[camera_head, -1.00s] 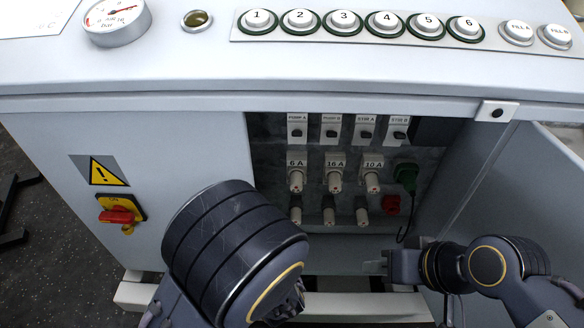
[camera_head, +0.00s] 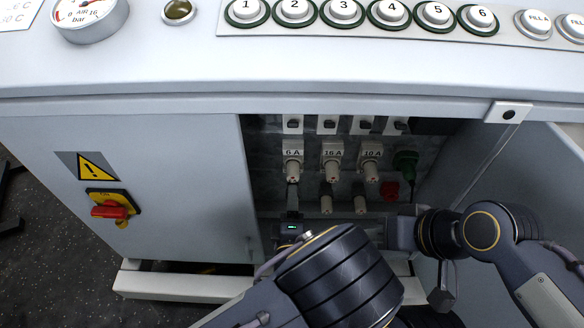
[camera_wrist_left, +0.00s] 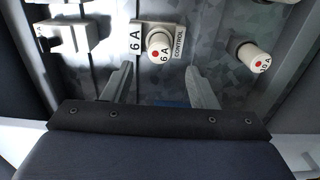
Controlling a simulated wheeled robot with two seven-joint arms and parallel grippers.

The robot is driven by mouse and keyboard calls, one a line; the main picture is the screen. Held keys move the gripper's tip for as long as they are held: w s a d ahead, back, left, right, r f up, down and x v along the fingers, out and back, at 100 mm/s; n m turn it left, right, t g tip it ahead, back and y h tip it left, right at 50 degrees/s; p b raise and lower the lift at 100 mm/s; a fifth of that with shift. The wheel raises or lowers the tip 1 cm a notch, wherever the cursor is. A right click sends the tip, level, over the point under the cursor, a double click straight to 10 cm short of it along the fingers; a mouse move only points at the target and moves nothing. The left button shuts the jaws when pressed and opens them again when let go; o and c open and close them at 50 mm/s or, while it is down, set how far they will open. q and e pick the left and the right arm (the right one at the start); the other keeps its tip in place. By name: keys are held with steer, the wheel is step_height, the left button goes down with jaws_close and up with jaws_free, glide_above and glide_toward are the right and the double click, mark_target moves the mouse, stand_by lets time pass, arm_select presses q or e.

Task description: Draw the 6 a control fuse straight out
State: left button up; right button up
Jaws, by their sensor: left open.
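The 6 A control fuse (camera_head: 292,172) sits in its holder at the left of the upper fuse row in the open cabinet. In the left wrist view its pale cap with a red dot (camera_wrist_left: 160,47) is beside the "6 A" plate and the CONTROL label. My left gripper (camera_wrist_left: 158,75) is open, one finger on each side of the fuse's line, the cap showing just beyond the fingertips. I see no contact.
The 16 A fuse (camera_head: 332,170) and 10 A fuse (camera_head: 371,171) stand to the right. A green plug (camera_head: 405,162) and a red one (camera_head: 390,190) are further right. The open door (camera_head: 545,185) bounds the right side.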

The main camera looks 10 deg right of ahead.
mark_target(292, 179)
arm_select(q)
steer(key=x, duration=0.7)
steer(key=shift+w+a, duration=0.1)
steer(key=shift+x, duration=0.85)
steer(key=shift+p, duration=0.5)
stand_by(0.4)
jaws_close()
stand_by(0.3)
steer(key=shift+s, duration=0.2)
steer(key=shift+p+v, duration=0.5)
steer(key=shift+v, duration=2.3)
